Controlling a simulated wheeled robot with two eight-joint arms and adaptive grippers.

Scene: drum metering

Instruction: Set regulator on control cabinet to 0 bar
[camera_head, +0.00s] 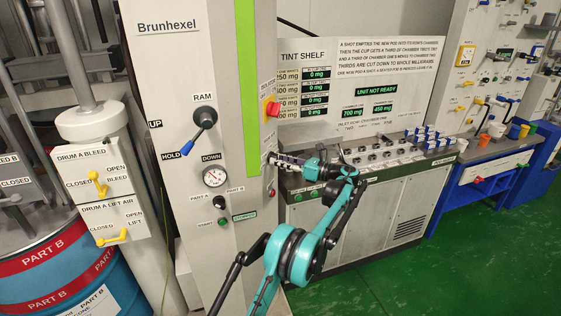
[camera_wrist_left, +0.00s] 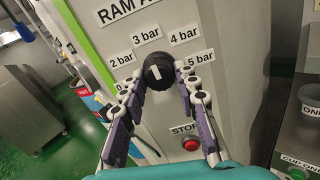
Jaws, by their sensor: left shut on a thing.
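The regulator is a round black knob (camera_wrist_left: 159,71) with a short white mark, on the side face of the control cabinet (camera_head: 212,60). Labels for 2, 3, 4 and 5 bar arc above it in the left wrist view; lower labels are partly hidden by the left finger. The white mark points roughly up, near 3 bar; its exact setting is hard to tell. My left gripper (camera_wrist_left: 163,78) is shut on the knob, one finger on each side. In the head view my left gripper (camera_head: 273,159) reaches the cabinet's right side, where the knob is hidden. My right gripper is not in view.
A red stop button (camera_wrist_left: 191,144) sits below the knob. The ram lever (camera_head: 204,116) and a gauge (camera_head: 214,177) are on the cabinet front. The tint shelf counter (camera_head: 385,160) stands close on the right. Green floor (camera_head: 440,265) is clear at lower right.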

